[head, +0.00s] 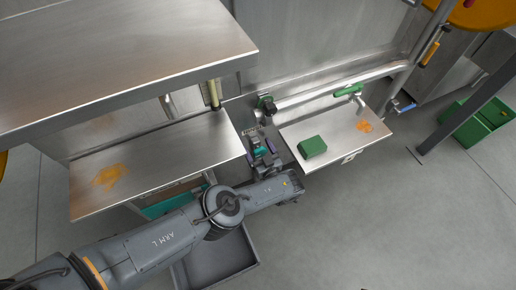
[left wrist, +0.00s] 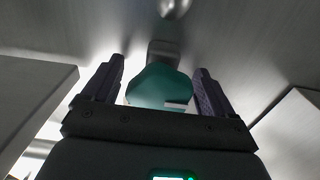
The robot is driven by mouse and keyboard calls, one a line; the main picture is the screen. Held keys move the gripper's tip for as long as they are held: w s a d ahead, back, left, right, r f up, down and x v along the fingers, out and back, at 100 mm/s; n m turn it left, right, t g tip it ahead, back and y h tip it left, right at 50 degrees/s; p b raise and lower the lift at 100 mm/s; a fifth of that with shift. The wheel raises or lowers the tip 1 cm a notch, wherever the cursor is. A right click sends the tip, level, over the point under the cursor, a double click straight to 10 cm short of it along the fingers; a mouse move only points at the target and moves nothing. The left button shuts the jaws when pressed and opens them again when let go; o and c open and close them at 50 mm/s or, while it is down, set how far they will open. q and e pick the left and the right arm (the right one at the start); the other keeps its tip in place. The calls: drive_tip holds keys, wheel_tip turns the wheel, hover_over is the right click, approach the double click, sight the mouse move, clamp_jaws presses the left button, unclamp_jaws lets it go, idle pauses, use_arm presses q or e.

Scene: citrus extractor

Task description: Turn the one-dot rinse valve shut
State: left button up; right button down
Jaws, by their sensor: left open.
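My left gripper (head: 259,145) is in the gap between the two steel shelves, with its fingers pointing toward the back wall. In the left wrist view the fingers (left wrist: 158,88) are open on either side of a teal handle-like piece (left wrist: 158,86). Gaps show between it and both fingers. A grey metal fitting (left wrist: 163,50) sits just beyond it. I cannot make out dots on any valve. My right gripper is not in view.
A green block (head: 312,147) and an orange smear lie on the right shelf (head: 337,125). The left shelf (head: 160,160) has an orange stain. A steel top (head: 110,60) overhangs it. A blue-handled tap (head: 403,107) is at right. A grey tray (head: 222,262) is below my arm.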

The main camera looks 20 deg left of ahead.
use_arm(q)
drive_tip(key=p+v, duration=0.2)
drive_tip(key=v, duration=0.8)
drive_tip(key=shift+s+d, duration=0.25)
drive_tip(key=shift+s, duration=0.05)
